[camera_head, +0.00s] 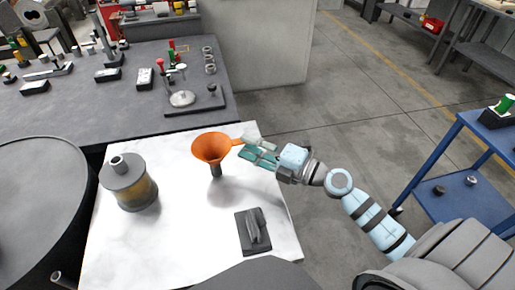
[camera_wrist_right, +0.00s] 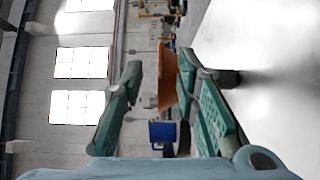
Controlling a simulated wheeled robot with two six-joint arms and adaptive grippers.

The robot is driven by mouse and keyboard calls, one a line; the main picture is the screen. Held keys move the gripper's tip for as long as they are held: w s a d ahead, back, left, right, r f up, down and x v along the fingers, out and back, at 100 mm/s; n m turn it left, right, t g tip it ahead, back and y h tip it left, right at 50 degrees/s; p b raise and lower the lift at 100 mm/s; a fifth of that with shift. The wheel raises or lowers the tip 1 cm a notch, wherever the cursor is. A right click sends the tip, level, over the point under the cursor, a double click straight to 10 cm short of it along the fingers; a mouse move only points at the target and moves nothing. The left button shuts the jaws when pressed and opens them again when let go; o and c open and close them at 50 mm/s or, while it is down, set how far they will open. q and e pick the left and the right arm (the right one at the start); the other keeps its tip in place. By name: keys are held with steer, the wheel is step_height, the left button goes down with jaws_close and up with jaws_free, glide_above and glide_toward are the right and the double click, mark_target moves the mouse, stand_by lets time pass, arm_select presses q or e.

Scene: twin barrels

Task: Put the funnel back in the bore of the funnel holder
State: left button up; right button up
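The orange funnel (camera_head: 210,148) is upright at the right half of the white tabletop, with its dark spout below and a tab toward my right gripper. It also shows edge-on in the right wrist view (camera_wrist_right: 166,80), beyond and between the fingers, partly behind the right-hand one. My right gripper (camera_head: 249,148) is open beside the tab, its fingers spread in the wrist view (camera_wrist_right: 163,75). I cannot tell whether one finger touches the funnel, or what bears the spout. A dark block with a raised grey piece (camera_head: 253,232), perhaps the funnel holder, stands nearer; no bore is discernible. My left gripper is out of view.
A capped container with amber contents (camera_head: 129,185) stands at the left on the white tabletop (camera_head: 180,240). A dark barrel top (camera_head: 38,205) is far left. A grey bench (camera_head: 60,115) with several tools lies behind. A blue cart (camera_head: 455,190) stands right.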

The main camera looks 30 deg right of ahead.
steer(key=v, duration=0.5)
steer(key=shift+s+d, duration=0.15)
steer(key=shift+s, duration=0.05)
steer(key=d+f+m+g+h, duration=0.1)
steer(key=d+f+m+h, duration=1)
steer(key=d+f, duration=0.6)
steer(key=s+d+f+m+g+h, duration=0.1)
steer(key=s+d+f+m+g, duration=0.15)
steer(key=s+f, duration=0.45)
steer(key=s+d+f+m+g+h, duration=0.15)
steer(key=s+f+m, duration=0.25)
steer(key=f, duration=0.6)
steer(key=s+a+f+m+g, duration=0.2)
steer(key=s+f+g, duration=0.1)
steer(key=s+f, duration=0.3)
steer(key=s+a+f+m+g, duration=0.25)
steer(key=s+f, duration=0.25)
steer(key=s, duration=0.3)
steer(key=s+a+f+m+g+y, duration=0.1)
steer(key=s+a+f, duration=0.2)
steer(key=s+a, duration=0.3)
steer(key=s+a+f+m+g+y, duration=0.1)
steer(key=s+a+f+g+y, duration=0.1)
steer(key=s+a, duration=0.3)
steer(key=a+f, duration=0.1)
steer(key=a, duration=0.2)
steer(key=shift+s+a, duration=0.2)
steer(key=shift+s, duration=0.15)
